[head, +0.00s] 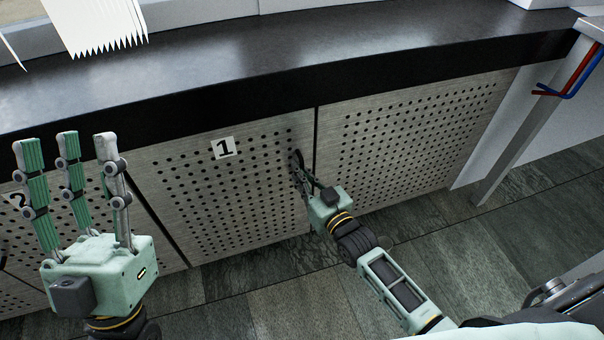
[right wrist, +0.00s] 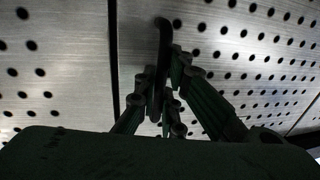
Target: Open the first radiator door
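The first radiator door (head: 223,190) is a perforated metal panel with a white "1" label, and it looks flush with the panels beside it. Its dark handle (head: 296,160) is near its right edge. My right gripper (head: 303,178) is at this handle. In the right wrist view the handle (right wrist: 161,45) stands between the fingers of my right gripper (right wrist: 165,85), which look closed around it; the contact is dark and partly hidden. My left gripper (head: 85,143) is open and empty, fingers pointing up, in front of the panels at the left.
Another perforated panel (head: 410,130) adjoins on the right, past a dark gap. A panel with a partly hidden label is behind my left gripper. A black-edged counter (head: 300,60) runs above. The tiled floor (head: 250,300) is clear in front. A table leg (head: 525,130) stands at right.

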